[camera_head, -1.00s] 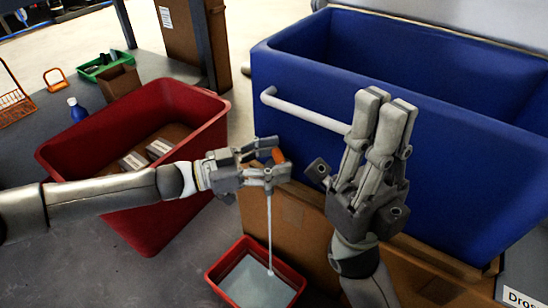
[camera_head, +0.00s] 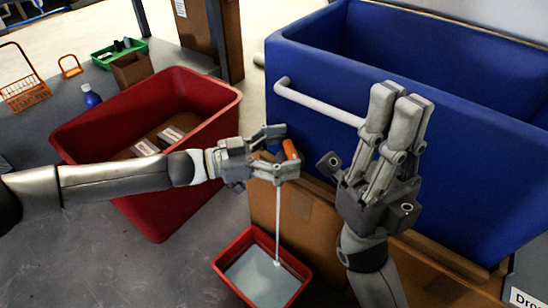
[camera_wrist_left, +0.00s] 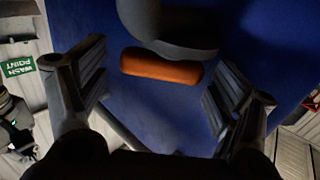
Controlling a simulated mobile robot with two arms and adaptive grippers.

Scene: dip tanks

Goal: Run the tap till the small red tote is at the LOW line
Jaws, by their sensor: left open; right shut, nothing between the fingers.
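The small red tote (camera_head: 229,277) sits on the floor at the lower middle of the head view, with pale liquid (camera_head: 262,278) in it. A thin white stream (camera_head: 279,225) falls into the tote. I cannot make out the LOW line. An orange tap handle (camera_head: 290,149) shows beside my left gripper (camera_head: 277,153), and in the left wrist view the handle (camera_wrist_left: 161,68) lies between the open fingers. The fingers partly hide the tap in the head view. My right gripper (camera_head: 398,100) is shut and empty, pointing up in front of the blue tank (camera_head: 450,165).
A large red tote (camera_head: 190,200) holding cardboard and boxes stands at the left. A cardboard box (camera_head: 305,215) stands below the blue tank, which has a white bar (camera_head: 318,103). A blue bottle (camera_head: 91,97), green tray (camera_head: 103,58) and orange basket (camera_head: 24,92) lie farther back.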

